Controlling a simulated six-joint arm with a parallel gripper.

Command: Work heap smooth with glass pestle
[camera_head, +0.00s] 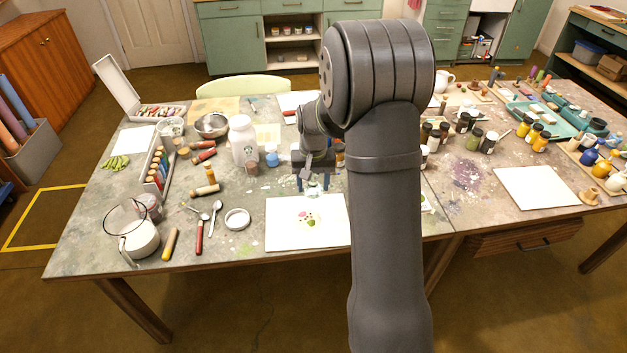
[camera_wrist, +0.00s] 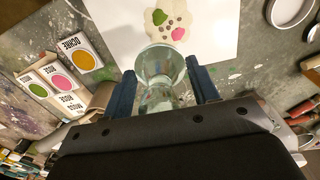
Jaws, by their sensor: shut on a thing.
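The glass pestle (camera_wrist: 160,65) is clear and pale green, with a wide round end. My gripper (camera_wrist: 163,82) is shut on its narrower part, one blue finger on each side. In the head view my gripper (camera_head: 313,181) holds the pestle (camera_head: 314,189) over the back edge of the white slab (camera_head: 285,236). The heap (camera_head: 308,219) lies near the middle of the slab, pale with green, pink and dark spots. In the wrist view the heap (camera_wrist: 168,24) shows just beyond the pestle's wide end. The pestle appears apart from the heap; its height above the slab is unclear.
A white jar (camera_head: 242,140) and a bowl (camera_head: 211,124) stand behind. My arm hides the table's middle.

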